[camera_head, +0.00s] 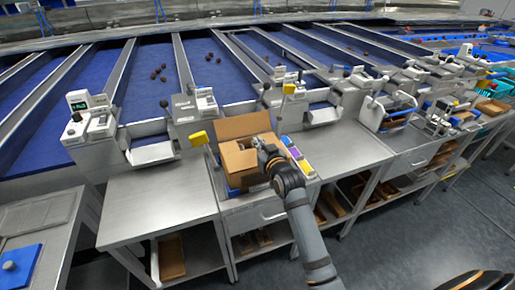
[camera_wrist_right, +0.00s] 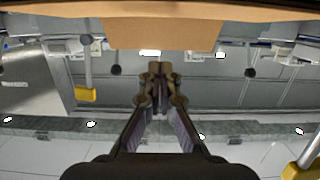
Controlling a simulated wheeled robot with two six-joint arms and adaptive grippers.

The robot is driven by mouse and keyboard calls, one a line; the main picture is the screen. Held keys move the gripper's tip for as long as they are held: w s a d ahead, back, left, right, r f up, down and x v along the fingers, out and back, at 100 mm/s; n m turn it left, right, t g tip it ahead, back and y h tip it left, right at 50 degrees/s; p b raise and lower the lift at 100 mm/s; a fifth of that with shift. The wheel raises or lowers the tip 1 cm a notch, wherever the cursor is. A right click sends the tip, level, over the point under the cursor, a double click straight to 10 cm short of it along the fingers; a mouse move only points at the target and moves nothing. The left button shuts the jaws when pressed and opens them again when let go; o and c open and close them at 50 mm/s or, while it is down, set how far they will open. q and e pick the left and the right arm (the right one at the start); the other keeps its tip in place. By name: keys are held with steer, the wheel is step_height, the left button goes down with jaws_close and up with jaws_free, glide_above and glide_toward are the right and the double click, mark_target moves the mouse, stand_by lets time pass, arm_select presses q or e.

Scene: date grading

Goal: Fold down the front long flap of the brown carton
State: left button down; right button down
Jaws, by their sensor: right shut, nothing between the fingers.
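The brown carton (camera_head: 246,181) stands on the steel bench in the middle of the head view. A wide back panel (camera_head: 242,125) stands up behind it, and a brown panel (camera_head: 236,160) shows at its front left. My right gripper (camera_head: 265,147) is at the carton's upper right, overlapping it in the picture, and hides part of its opening. In the right wrist view the shut, empty fingers (camera_wrist_right: 158,75) point toward a brown cardboard panel (camera_wrist_right: 165,35) along the top edge. I cannot tell whether they touch it. My left gripper is not in view.
The bare bench top (camera_head: 150,200) lies to the left. Weighing stations (camera_head: 195,105) and blue lanes with several dates (camera_head: 158,73) are behind.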

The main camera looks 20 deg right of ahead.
mark_target(253, 161)
steer(key=f, duration=0.1)
steer(key=w+f, duration=0.1)
steer(key=f, duration=0.1)
steer(key=shift+w+f, duration=0.1)
steer(key=shift+w, duration=0.15)
steer(key=shift+f+p, duration=0.3)
steer(key=shift+f, duration=0.2)
steer(key=shift+r+p, duration=0.1)
steer(key=shift+p, duration=0.25)
steer(key=shift+w+f+g+p, duration=0.1)
steer(key=shift+f+g+p, duration=0.3)
steer(key=shift+p, duration=0.75)
steer(key=shift+f, duration=0.45)
